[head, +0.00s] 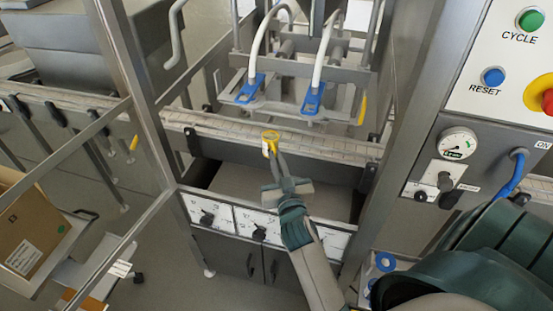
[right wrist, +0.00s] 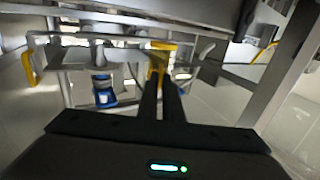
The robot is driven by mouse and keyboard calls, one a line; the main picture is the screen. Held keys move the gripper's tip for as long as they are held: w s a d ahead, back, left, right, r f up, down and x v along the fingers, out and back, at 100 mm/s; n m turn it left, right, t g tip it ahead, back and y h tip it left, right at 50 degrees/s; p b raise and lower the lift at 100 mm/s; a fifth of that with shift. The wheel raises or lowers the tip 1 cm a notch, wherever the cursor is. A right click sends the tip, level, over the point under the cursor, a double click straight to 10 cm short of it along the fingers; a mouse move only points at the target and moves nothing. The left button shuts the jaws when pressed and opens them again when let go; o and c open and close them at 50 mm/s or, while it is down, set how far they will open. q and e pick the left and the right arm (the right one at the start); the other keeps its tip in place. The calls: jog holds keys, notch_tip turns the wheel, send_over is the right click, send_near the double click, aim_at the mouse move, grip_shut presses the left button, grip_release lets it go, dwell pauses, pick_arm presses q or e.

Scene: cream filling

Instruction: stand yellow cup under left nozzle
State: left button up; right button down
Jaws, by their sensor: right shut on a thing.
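The yellow cup (head: 270,136) is small, with a yellow rim and a paler side, and sits at the tips of my right gripper (head: 272,151). My right gripper is shut on it and holds it at the near side of the conveyor, below the nozzles in the picture. In the right wrist view the yellow cup (right wrist: 159,53) is at the ends of the fingers (right wrist: 162,85). The left nozzle (head: 250,89) is blue with a white hose; the right nozzle (head: 312,99) looks the same. My left gripper is not in view.
The conveyor (head: 330,149) runs across under the nozzles, its belt clear near the cup. Steel frame posts (head: 137,90) stand at both sides. A control panel (head: 510,60) with buttons and a gauge is at the right. A cardboard box (head: 30,225) is at the far left.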

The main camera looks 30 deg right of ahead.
jog(key=shift+w+d, duration=0.15)
jog(key=w+d+f+b, duration=0.1)
jog(key=w+d+b, duration=0.1)
jog(key=d, duration=0.1)
jog(key=w+d+f+b, duration=0.1)
jog(key=w+d+f, duration=0.1)
jog(key=w+d, duration=0.1)
jog(key=w+d+f+b, duration=0.1)
jog(key=w+d+b, duration=0.1)
jog(key=w+d, duration=0.1)
jog(key=shift+d+f+b, duration=0.3)
jog(key=shift+b, duration=0.05)
jog(key=shift+w+a+b, duration=0.7)
jog(key=shift+w+a, duration=0.95)
jog(key=shift+w, duration=0.3)
jog(key=shift+w+a+b, duration=0.7)
jog(key=shift+w+a, duration=0.9)
jog(key=shift+w, duration=0.3)
jog(key=shift+a+f, duration=0.1)
